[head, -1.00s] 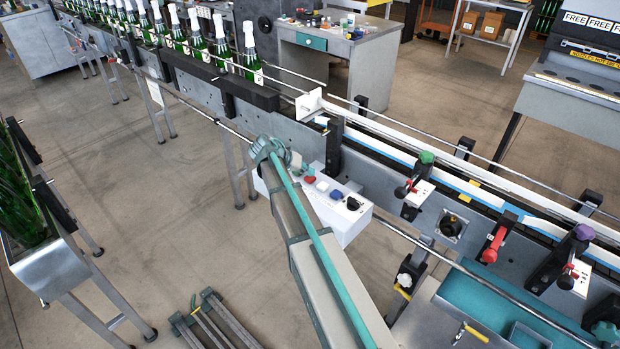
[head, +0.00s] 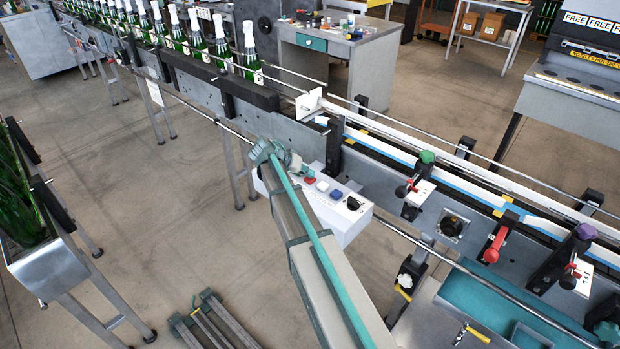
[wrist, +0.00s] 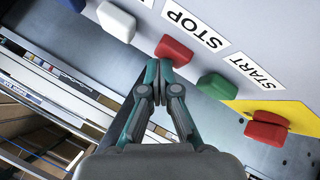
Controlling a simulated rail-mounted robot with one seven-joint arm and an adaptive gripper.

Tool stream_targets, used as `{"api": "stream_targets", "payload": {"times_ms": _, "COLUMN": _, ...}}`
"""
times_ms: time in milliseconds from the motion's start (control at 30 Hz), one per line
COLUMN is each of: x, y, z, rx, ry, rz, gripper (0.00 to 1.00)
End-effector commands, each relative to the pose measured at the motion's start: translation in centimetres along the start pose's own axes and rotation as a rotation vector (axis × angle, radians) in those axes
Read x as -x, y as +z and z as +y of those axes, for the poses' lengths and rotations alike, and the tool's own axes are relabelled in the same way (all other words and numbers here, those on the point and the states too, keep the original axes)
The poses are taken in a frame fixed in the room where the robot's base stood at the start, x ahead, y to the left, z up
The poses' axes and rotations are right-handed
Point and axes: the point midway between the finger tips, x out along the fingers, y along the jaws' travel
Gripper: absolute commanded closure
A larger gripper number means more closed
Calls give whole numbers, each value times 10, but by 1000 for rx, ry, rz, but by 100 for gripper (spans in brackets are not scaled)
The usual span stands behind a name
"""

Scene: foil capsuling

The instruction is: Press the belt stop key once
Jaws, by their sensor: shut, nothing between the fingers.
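The belt stop key is a red block (wrist: 175,50) beside the STOP label (wrist: 195,26) in the wrist view. My gripper (wrist: 158,70) is shut and empty, its fingertips close to this red key. I cannot tell whether they touch it. A green key (wrist: 218,86) sits by the START label (wrist: 255,71). In the head view, the keys sit on a white control box (head: 336,225) at the conveyor's side. A red key (head: 309,180) shows there, and my gripper (head: 298,166) is at the box's left end, partly hidden by my arm.
Another red key (wrist: 266,132) is by a yellow plate (wrist: 285,112). A white key (wrist: 116,21) is on the other side of the stop key. The conveyor belt (head: 400,153) runs behind the box, with bottles (head: 222,47) upstream. Clamps with knobs (head: 494,245) stand to the right.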

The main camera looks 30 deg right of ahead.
Motion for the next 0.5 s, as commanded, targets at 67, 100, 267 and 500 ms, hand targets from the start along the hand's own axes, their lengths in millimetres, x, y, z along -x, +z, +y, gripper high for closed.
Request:
{"api": "stream_targets", "payload": {"times_ms": 67, "x": 0, "y": 0, "z": 0, "rx": 0, "ry": 0, "rz": -1, "gripper": 100}}
{"api": "stream_targets", "payload": {"times_ms": 100, "x": 0, "y": 0, "z": 0, "rx": 0, "ry": 0, "rz": -1, "gripper": 100}}
{"api": "stream_targets", "payload": {"times_ms": 267, "x": 1, "y": 0, "z": 1, "rx": 0, "ry": -1, "rz": -1, "gripper": 100}}
{"api": "stream_targets", "payload": {"times_ms": 500, "x": 9, "y": -6, "z": 6, "rx": 0, "ry": -1, "rz": 0, "gripper": 100}}
